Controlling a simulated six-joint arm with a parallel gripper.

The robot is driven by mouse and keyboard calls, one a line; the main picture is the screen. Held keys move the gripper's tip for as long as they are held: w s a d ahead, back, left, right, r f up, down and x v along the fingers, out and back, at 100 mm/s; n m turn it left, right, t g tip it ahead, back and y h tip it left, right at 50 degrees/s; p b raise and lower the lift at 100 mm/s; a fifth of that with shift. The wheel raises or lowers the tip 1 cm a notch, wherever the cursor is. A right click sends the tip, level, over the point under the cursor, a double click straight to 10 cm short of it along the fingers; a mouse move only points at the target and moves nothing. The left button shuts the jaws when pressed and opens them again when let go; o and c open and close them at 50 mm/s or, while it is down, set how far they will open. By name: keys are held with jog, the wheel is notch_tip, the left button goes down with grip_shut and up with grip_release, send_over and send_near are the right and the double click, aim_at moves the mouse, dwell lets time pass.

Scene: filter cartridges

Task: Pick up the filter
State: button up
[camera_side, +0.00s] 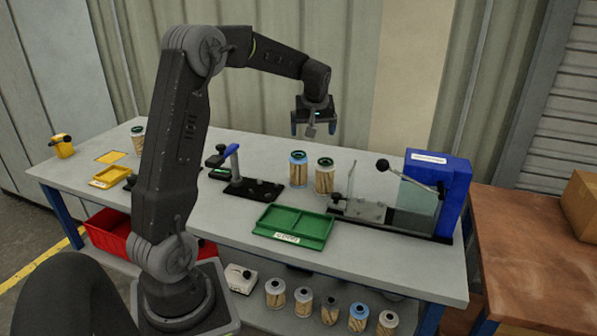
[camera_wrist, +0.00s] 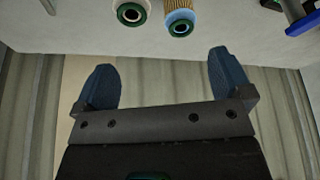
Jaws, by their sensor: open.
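Two pleated filters stand upright side by side on the grey bench: a blue-capped filter (camera_side: 298,171) and a white-capped filter (camera_side: 324,179). Both have dark green rings around the top opening. At the top edge of the wrist view, the white-capped filter (camera_wrist: 131,13) and the blue-capped filter (camera_wrist: 179,20) are partly cut off. My gripper (camera_side: 313,129) is above the bench, higher than the two filters and apart from them. Its blue fingers (camera_wrist: 163,75) are spread wide with nothing between them. Another filter (camera_side: 138,140) stands at the far left, partly hidden by my arm.
A green tray (camera_side: 322,242) lies in front of the filters. A black fixture with a blue handle (camera_side: 233,158) stands to their left, and a blue-ended press (camera_side: 455,190) to their right. Yellow trays (camera_side: 108,178) are at left. Several filters (camera_side: 302,300) stand on the lower shelf.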

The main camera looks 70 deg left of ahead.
jog(key=n+g, duration=0.1)
jog(key=n, duration=0.1)
send_near(299, 153)
jog(key=x, duration=0.6)
jog(key=shift+d+f, duration=0.3)
jog(key=shift+f, duration=0.2)
jog(key=shift+a+x, duration=0.2)
jog(key=shift+x, duration=1.25)
jog(key=shift+a+x, duration=0.15)
jog(key=shift+x, duration=1.35)
jog(key=shift+r, duration=0.15)
jog(key=c, duration=1)
jog(key=shift+r, duration=0.1)
